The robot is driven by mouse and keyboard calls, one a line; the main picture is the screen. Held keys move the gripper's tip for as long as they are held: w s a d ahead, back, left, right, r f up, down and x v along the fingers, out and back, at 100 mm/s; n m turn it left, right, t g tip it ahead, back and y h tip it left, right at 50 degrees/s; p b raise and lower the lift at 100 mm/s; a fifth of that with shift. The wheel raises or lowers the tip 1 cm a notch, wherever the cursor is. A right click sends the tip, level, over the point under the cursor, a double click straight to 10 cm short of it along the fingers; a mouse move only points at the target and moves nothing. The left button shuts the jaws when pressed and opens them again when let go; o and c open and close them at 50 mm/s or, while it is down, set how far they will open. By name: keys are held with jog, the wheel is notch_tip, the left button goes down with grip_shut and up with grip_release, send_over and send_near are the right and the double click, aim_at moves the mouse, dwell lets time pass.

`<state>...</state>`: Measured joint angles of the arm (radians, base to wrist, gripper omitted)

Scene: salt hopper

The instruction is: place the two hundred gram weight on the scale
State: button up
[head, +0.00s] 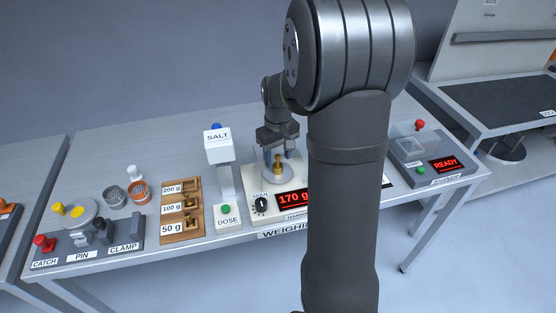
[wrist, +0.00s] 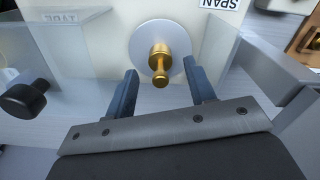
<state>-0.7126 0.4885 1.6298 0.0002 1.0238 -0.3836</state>
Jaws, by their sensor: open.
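A brass weight with a knob (wrist: 159,62) stands on the round grey pan (wrist: 143,36) of the scale. In the head view the weight (head: 277,167) shows under my gripper (head: 277,150). My gripper is open, and in the wrist view its two dark fingertips (wrist: 160,80) lie on either side of the weight with gaps to it. The scale (head: 252,193) has a red display (head: 290,198) reading 170 g, its right part hidden by my arm. In the weight rack (head: 181,233), brass weights show by the lower labels, while the 200 g place looks empty.
The salt dispenser (head: 220,150) with its DOSE button (head: 226,209) stands close left of the scale. A black knob (wrist: 24,98) and a clear panel show at left in the wrist view.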

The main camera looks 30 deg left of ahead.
aim_at(278, 155)
notch_tip(278, 155, up, 10)
dwell(0.3)
notch_tip(278, 155, down, 12)
jog(key=shift+r, duration=1.8)
